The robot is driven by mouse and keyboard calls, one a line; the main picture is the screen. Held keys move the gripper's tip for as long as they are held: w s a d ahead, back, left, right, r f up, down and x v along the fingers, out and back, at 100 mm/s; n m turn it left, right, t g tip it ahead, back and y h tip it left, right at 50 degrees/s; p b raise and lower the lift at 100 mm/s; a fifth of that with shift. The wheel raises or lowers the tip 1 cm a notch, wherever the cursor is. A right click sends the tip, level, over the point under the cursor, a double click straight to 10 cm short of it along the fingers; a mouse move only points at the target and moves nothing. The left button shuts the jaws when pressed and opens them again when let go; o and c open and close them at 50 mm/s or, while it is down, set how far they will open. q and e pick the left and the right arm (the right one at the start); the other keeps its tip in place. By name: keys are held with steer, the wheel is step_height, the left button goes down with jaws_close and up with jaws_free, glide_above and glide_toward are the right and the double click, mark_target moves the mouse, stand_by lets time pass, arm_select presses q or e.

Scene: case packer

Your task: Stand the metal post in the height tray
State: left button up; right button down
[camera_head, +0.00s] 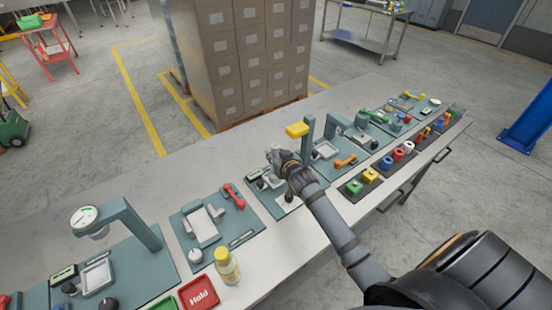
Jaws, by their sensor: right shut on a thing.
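My right gripper (279,163) is over a teal station mat in the middle of the bench. It is shut on a small pale grey thing (272,154), which looks like the metal post; the fingers hide much of it, and its tilt cannot be told. A teal stand with a yellow head (297,130) rises just behind and right of the gripper. A pale-rimmed tray (268,181) shows partly below the gripper, the rest hidden; no label marks it as the height tray. My left gripper is out of view.
To the right are another pale tray (326,150) and coloured parts in dark holders. The bench's back left strip is clear.

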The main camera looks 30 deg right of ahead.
steer(key=shift+s+a+r, duration=0.1)
steer(key=shift+s+a, duration=0.05)
steer(key=c, duration=1.3)
jaws_free()
steer(key=shift+s, duration=0.15)
steer(key=shift+o, duration=1.3)
steer(key=shift+r, duration=0.15)
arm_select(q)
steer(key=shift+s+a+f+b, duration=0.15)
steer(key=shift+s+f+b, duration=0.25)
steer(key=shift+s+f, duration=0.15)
arm_select(e)
steer(key=v, duration=1.1)
steer(key=shift+s, duration=0.4)
steer(key=shift+a+r, duration=0.1)
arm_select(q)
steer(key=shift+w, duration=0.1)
